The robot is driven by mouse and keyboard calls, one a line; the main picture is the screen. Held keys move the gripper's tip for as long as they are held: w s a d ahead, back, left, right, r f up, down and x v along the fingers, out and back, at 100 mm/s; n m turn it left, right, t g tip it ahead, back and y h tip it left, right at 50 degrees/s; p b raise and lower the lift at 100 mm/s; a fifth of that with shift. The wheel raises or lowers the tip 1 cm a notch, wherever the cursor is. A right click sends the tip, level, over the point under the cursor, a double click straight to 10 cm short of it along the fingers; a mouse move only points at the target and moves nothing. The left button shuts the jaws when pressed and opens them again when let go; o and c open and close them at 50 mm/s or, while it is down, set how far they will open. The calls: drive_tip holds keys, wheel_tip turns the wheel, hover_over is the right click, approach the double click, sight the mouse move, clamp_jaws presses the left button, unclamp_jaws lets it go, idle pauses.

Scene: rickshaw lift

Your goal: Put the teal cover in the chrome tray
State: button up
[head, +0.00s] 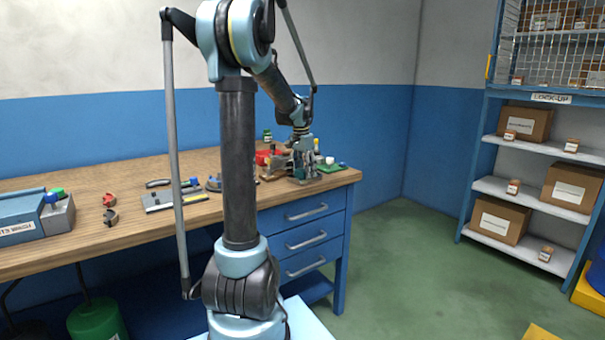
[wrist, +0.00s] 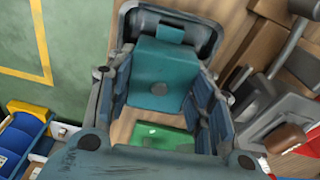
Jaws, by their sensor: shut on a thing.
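My gripper (wrist: 163,85) is shut on a teal piece, which looks like the teal cover (wrist: 155,78), with one finger on each side of it. In the head view my gripper (head: 304,168) is low over the right end of the workbench, and the cover cannot be made out there. A grey, round-cornered rim (wrist: 206,24) lies just beyond the cover in the wrist view. It may be the chrome tray; I cannot tell whether the cover touches it or is inside it.
A green item (wrist: 160,137) shows below between the fingers. Metal tools crowd the wrist view's right side. The wooden workbench (head: 115,182) holds a blue-grey bin (head: 22,222) and a flat grey plate with tools (head: 165,199). Shelving (head: 535,148) stands at right, beyond open floor.

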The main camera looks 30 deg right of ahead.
sight(302, 170)
drive_tip(key=shift+s+a+f, duration=0.15)
drive_tip(key=shift+s+f, duration=0.1)
drive_tip(key=shift+f, duration=0.3)
drive_tip(key=o, duration=1.1)
drive_tip(key=shift+w+f, duration=0.15)
drive_tip(key=shift+w+f, duration=0.25)
drive_tip(key=shift+w, duration=0.15)
drive_tip(key=shift+s+r, duration=0.3)
drive_tip(key=shift+r, duration=0.4)
drive_tip(key=r, duration=0.8)
drive_tip(key=a+r, duration=0.1)
drive_tip(key=r, duration=0.3)
drive_tip(key=shift+s+r, duration=0.1)
drive_tip(key=shift+s, duration=0.05)
drive_tip(key=shift+a, duration=0.1)
